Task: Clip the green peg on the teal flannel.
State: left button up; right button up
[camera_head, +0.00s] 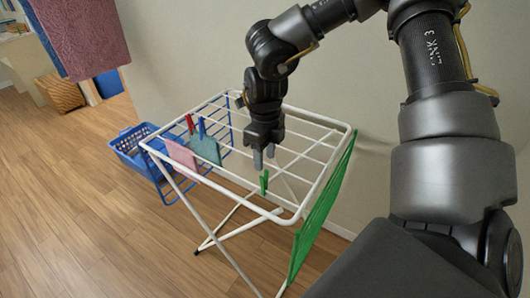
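The teal flannel (207,150) hangs over a rack bar to the left of my gripper. A blue peg (202,127) stands at its top edge. My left gripper is not in view.
A pink flannel (181,154) with a red peg (190,123) hangs left of the teal one. A green cloth (320,215) hangs at the right end of the white rack (343,128). A blue basket (128,142) stands behind left. Large towels (85,35) hang upper left.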

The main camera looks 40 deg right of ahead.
notch_tip(320, 180, down, 7)
jog(key=b, duration=0.4)
jog(key=shift+a+r+b, duration=0.1)
jog(key=shift+r+b, duration=0.1)
jog(key=shift+b, duration=0.2)
jog(key=shift+f+b, duration=0.55)
jog(key=shift+b, duration=0.1)
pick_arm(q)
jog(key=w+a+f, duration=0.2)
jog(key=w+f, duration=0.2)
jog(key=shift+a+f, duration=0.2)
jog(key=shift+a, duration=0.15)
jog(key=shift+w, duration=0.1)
pick_arm(e)
jog(key=c, duration=0.8)
jog(key=shift+c, duration=0.2)
